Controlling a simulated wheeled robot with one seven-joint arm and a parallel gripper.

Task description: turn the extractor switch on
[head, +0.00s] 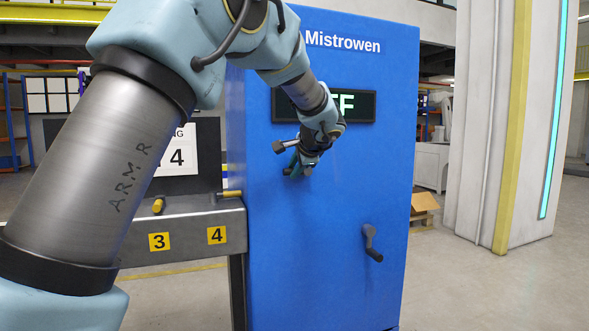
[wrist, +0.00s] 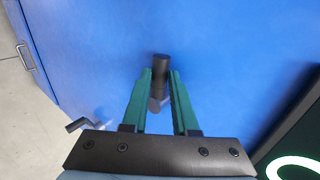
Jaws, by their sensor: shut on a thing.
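The blue cabinet (head: 335,215) labelled Mistrowen stands ahead. A lit display (head: 350,106) on it reads "FF", its left part hidden behind my arm; a corner of it with a round letter also shows in the wrist view (wrist: 293,166). My gripper (head: 297,170) is at the cabinet face below the display. In the wrist view, its green fingers (wrist: 160,80) are shut on a dark cylindrical switch lever (wrist: 160,66), one finger each side. In the head view, the lever is mostly hidden by my gripper.
A crank handle (head: 371,243) sticks out lower on the cabinet; it also shows in the wrist view (wrist: 78,124). A grey bench (head: 185,235) with yellow number labels adjoins the left side. A white pillar (head: 490,130) stands at right.

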